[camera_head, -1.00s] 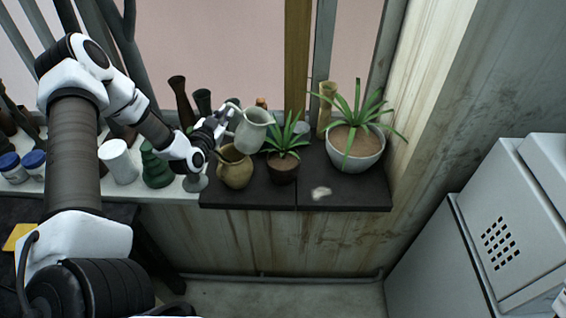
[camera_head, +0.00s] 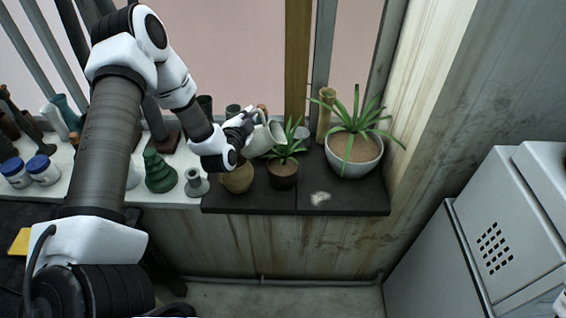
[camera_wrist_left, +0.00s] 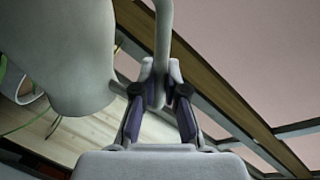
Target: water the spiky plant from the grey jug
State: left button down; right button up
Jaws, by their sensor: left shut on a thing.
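My left gripper (camera_head: 250,120) is shut on the handle of the pale grey jug (camera_head: 264,138). The jug is held tilted, its mouth toward the right, close beside a small spiky plant (camera_head: 287,148) in a dark pot. In the left wrist view the jug's body (camera_wrist_left: 70,50) fills the upper left, and the fingers (camera_wrist_left: 160,92) close around its handle. A larger spiky-leaved plant (camera_head: 354,120) stands in a white bowl-shaped pot to the right. No water shows.
A tan pot (camera_head: 238,178) stands below my wrist, partly hidden. A tall tan vase (camera_head: 326,112) stands behind the plants. A green vase (camera_head: 159,172) and a small grey vase (camera_head: 196,184) are to the left.

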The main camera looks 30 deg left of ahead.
pick_arm(q)
jog(key=shift+w+d+f, duration=0.1)
jog(key=shift+w+d, duration=0.1)
jog(key=shift+w, duration=0.15)
jog(key=shift+d+m, duration=0.15)
jog(key=shift+m, duration=0.15)
jog(key=shift+d, duration=0.1)
jog(key=shift+w+d+m+y, duration=0.15)
jog(key=shift+m+y, duration=0.15)
jog(key=shift+w+d+m, duration=0.2)
jog(key=shift+d+m, duration=0.35)
jog(key=shift+m, duration=0.05)
jog(key=shift+s+a, duration=0.15)
jog(key=shift+a, duration=0.55)
jog(key=shift+s+a+m, duration=0.3)
jog(key=shift+s+a, duration=0.1)
jog(key=shift+a, duration=0.3)
dwell(0.6)
